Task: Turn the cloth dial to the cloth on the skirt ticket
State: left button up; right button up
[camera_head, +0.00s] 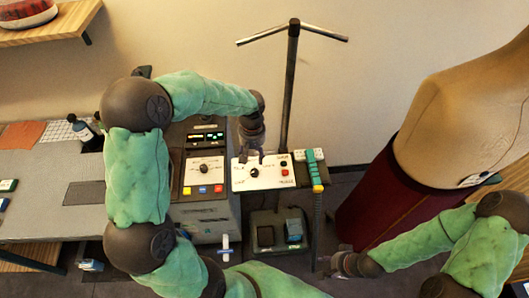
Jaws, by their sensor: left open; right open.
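A white panel (240,183) carries a black round dial (254,174) and red buttons; its small lettering is too blurred to read. A second black dial (204,168) sits on the machine panel to its left. I cannot tell which is the cloth dial. My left gripper (252,156) points down, open, over the upper part of the white panel just above its dial; I see no clear contact. My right gripper (334,265) is open and empty at the lower middle. A dark red skirt (385,205) hangs on the dress form (460,120). A small white tag (472,180), perhaps the skirt ticket, is unreadable.
A dark stand with a crossbar (292,80) rises behind the white panel. A green and yellow handled tool (313,170) is at the panel's right. A grey table (50,165) with cloth swatches and a dark bottle (84,134) is at left. Pedals (294,230) sit below.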

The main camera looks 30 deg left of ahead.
aim_at(255, 171)
pick_arm(q)
notch_tip(255, 171, down, 10)
jog(key=shift+s+f+b, duration=0.1)
jog(key=shift+f+b, duration=0.15)
jog(key=shift+b, duration=0.25)
grip_shut()
